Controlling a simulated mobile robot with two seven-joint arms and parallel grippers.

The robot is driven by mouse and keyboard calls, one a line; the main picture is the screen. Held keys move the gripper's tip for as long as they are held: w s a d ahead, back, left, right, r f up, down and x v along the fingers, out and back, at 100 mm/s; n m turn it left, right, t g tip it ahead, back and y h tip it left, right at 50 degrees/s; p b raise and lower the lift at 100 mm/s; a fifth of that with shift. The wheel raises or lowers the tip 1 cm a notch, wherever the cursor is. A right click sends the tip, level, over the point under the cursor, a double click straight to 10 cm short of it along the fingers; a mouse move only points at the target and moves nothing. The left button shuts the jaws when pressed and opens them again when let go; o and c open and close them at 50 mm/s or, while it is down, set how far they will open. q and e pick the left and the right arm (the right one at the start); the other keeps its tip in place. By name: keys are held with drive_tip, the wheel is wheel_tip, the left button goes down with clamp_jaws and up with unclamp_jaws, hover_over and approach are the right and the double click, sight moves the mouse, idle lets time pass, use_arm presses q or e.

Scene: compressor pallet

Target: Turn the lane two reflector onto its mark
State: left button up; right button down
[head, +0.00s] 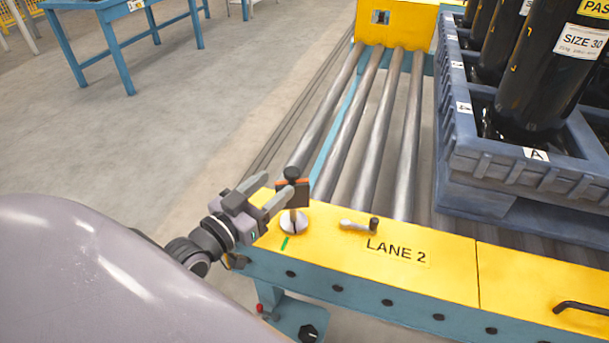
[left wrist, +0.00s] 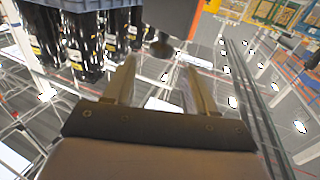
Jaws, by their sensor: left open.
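The lane two reflector (head: 292,198) stands on the yellow end plate near the LANE 2 label. It has a dark and orange plate with a black knob on top, on a post over a round silver base (head: 294,223). A short green mark (head: 285,243) is on the yellow plate just in front of the base. My left gripper (head: 281,182) is open at the reflector's upper part, coming from the left. In the left wrist view, the reflector plate (left wrist: 183,14) and its knob lie near the open fingertips; contact cannot be told. My right gripper is not in view.
A small lever with a dark knob (head: 358,225) lies right of the reflector. Rollers (head: 373,130) run back to a yellow box (head: 397,22). A blue pallet tray (head: 500,165) with black cylinders stands at right. A black handle (head: 582,307) is at front right.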

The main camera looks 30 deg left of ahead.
sight(291, 170)
use_arm(q)
drive_tip(key=shift+w+d+b, duration=0.15)
drive_tip(key=shift+w+b, duration=0.1)
drive_tip(key=shift+w, duration=1.45)
drive_tip(key=shift+w+d+b, duration=0.15)
drive_tip(key=shift+w+b, duration=0.1)
drive_tip(key=shift+w, duration=1.4)
drive_tip(key=c, duration=1)
